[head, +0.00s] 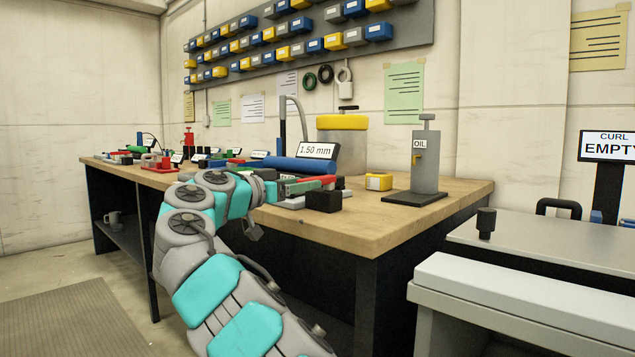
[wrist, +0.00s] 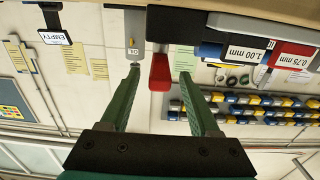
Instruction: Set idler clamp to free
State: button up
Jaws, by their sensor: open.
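A red lever (head: 318,183) sits at a black block (head: 324,201) near the front edge of the workbench. I take it to be the idler clamp, but no label on it is readable. My gripper (head: 296,187) reaches in from the left beside the lever. In the wrist view, which is upside down, the red lever (wrist: 160,73) shows between the two green fingertips of my open gripper (wrist: 160,75), and the black block (wrist: 174,24) is beyond it. Whether either finger touches the lever cannot be told. My arm hides part of the bench behind it.
On the bench (head: 410,212) stand a grey OIL can (head: 425,165), a yellow box (head: 379,181), a blue roller (head: 300,166) and a "1.50 mm" sign (head: 317,151). A grey machine with an "EMPTY" sign (head: 608,146) is at the right. The bench's front right corner is clear.

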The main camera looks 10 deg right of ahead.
aim_at(318, 177)
jog(key=x, duration=0.5)
jog(key=shift+w+d+p, duration=0.2)
jog(key=shift+d+p, duration=0.05)
jog(key=shift+p, duration=0.1)
jog(key=shift+c, duration=0.2)
grip_shut()
dwell(0.8)
